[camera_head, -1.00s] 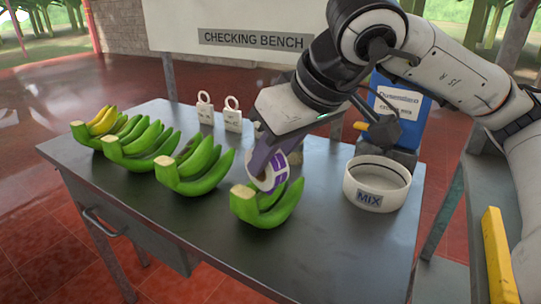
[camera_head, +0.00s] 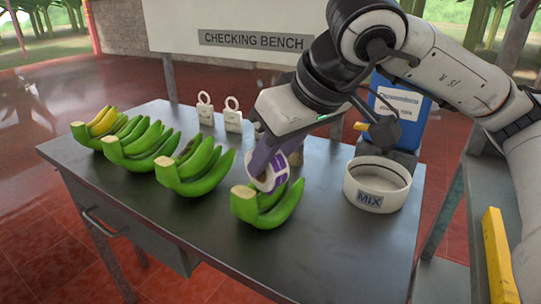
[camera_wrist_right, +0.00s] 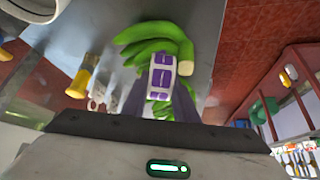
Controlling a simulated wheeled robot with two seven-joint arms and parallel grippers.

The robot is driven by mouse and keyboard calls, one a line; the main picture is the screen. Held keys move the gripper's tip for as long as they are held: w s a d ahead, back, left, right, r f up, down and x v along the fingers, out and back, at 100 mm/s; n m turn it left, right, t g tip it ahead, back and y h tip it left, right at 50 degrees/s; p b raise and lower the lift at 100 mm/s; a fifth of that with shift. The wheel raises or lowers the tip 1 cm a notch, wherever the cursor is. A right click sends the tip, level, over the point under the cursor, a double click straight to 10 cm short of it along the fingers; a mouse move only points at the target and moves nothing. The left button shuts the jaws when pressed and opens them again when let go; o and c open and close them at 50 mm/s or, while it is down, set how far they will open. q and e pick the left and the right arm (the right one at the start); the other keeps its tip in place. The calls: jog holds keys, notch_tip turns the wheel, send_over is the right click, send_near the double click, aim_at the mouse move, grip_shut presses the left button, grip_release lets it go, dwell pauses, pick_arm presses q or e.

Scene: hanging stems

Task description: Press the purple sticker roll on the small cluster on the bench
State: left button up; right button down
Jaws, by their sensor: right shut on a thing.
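My right gripper (camera_head: 262,162) is shut on the sticker roll (camera_head: 269,174), a white ring with purple stickers. The roll also shows between the fingers in the right wrist view (camera_wrist_right: 162,76). The small green banana cluster (camera_head: 266,205) lies on the bench at the front right of the row. The roll is at the cluster's upper back part, overlapping it in the head view. I cannot tell whether they touch. In the right wrist view the cluster (camera_wrist_right: 150,38) lies just beyond the roll. My left gripper is not in view.
Several other banana clusters (camera_head: 195,170) lie in a row to the left on the grey bench (camera_head: 150,215). A white MIX bowl (camera_head: 362,196) stands to the right, with a blue container (camera_head: 404,112) behind it. Two white ring-topped tags (camera_head: 233,120) stand at the back.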

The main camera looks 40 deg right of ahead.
jog(key=shift+s+f, duration=0.1)
jog(key=shift+f, duration=0.15)
notch_tip(320, 180, up, 8)
jog(key=p, duration=0.5)
jog(key=shift+r+p, duration=0.1)
jog(key=shift+p, duration=0.25)
jog(key=shift+r+p, duration=0.4)
jog(key=shift+r, duration=0.15)
